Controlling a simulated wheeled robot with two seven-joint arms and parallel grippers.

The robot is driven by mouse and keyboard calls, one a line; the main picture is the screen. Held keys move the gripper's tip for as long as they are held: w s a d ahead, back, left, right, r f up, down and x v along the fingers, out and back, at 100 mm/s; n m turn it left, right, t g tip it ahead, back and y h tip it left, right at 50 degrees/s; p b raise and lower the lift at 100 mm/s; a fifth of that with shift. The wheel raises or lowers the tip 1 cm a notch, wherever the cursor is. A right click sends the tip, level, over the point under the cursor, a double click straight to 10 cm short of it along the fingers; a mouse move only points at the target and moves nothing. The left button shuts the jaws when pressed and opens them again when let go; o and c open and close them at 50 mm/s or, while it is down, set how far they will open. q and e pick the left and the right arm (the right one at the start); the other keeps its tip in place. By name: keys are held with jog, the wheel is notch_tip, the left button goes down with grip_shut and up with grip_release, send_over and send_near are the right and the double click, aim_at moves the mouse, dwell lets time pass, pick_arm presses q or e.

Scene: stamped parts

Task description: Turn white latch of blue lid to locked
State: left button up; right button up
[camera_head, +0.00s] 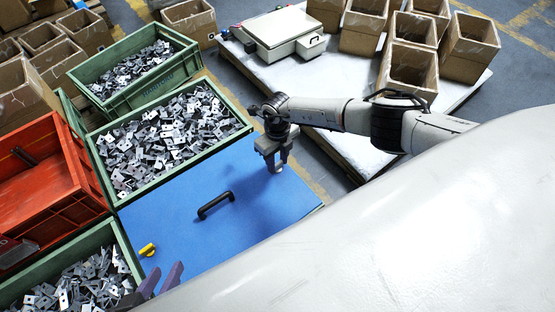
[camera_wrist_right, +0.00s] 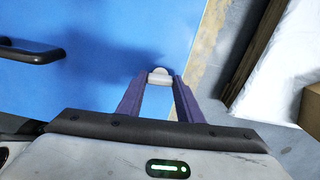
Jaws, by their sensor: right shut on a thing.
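The blue lid (camera_head: 255,215) lies flat, with a black handle (camera_head: 215,205) in its middle. My right gripper (camera_head: 275,168) is at the lid's far right edge, pointing down. In the right wrist view the right gripper (camera_wrist_right: 159,82) is shut on the white latch (camera_wrist_right: 159,73), whose rounded end shows beyond the fingertips. The latch is mostly hidden by the fingers in the head view. A yellow latch (camera_head: 148,250) sits at the lid's near left edge. My left gripper (camera_head: 166,270) is at the bottom, its purple fingers apart with nothing seen between them.
Green crates of stamped parts (camera_head: 97,187) stand along the lid's left side. A red crate (camera_head: 90,205) is further left. A white-topped pallet (camera_head: 345,145) with cardboard boxes (camera_head: 408,85) and a scale-like device (camera_head: 283,30) stands behind my right arm.

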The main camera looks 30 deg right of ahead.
dwell(0.4)
jog(key=o, duration=1.1)
pick_arm(q)
jog(key=a+r+p, duration=0.1)
jog(key=p, duration=0.1)
jog(key=s+a+r+t+p, duration=0.1)
jog(key=r+p, duration=0.1)
jog(key=p, duration=0.1)
jog(key=shift+s+a+n+y, duration=0.1)
jog(key=shift+s+n+y, duration=0.05)
jog(key=shift+n+y, duration=0.2)
pick_arm(e)
notch_tip(320, 180, up, 10)
jog(key=shift+r, duration=0.2)
